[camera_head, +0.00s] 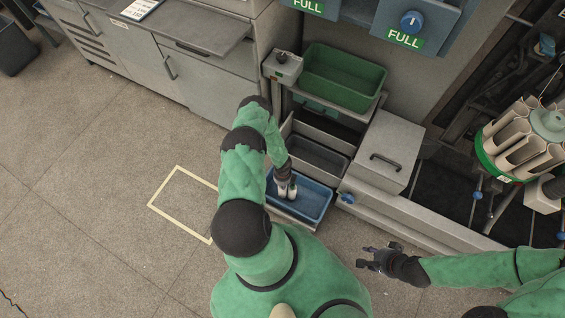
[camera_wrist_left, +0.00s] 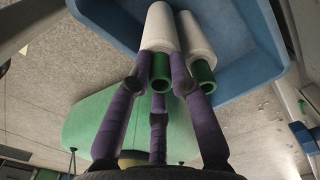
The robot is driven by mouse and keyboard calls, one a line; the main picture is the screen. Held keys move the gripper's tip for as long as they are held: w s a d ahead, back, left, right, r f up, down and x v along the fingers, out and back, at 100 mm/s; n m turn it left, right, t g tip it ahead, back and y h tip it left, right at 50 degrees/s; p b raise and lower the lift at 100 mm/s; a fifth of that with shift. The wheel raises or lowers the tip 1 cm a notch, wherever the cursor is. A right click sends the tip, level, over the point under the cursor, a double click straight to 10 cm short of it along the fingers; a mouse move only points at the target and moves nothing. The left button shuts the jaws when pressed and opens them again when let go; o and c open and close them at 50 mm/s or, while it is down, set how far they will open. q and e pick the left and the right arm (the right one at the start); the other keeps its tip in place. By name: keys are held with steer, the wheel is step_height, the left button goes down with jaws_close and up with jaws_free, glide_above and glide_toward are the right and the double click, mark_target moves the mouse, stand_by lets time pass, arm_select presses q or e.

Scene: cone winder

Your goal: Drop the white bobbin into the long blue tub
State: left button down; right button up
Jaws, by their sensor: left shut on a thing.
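The long blue tub (camera_head: 318,205) sits low in front of the machine, and its wall and rim show in the left wrist view (camera_wrist_left: 255,60). My left gripper (camera_head: 285,183) is over the tub, its fingers pointing down into it. In the left wrist view my left gripper (camera_wrist_left: 160,65) is shut on a white bobbin (camera_wrist_left: 159,28) with a green core. A second white bobbin (camera_wrist_left: 196,38) with a green core is close beside it, just right of the right finger. I cannot tell whether the two touch. My right gripper (camera_head: 376,258) is open and empty over the floor.
A grey bin (camera_head: 322,153) and a green tub (camera_head: 345,78) stand behind the blue tub. A grey lidded box (camera_head: 388,150) is to its right. A round rack of cones (camera_head: 535,140) is far right. A yellow outlined rectangle (camera_head: 180,200) marks clear floor at left.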

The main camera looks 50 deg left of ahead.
arm_select(q)
steer(key=shift+f, duration=0.15)
steer(key=c, duration=1.1)
jaws_free()
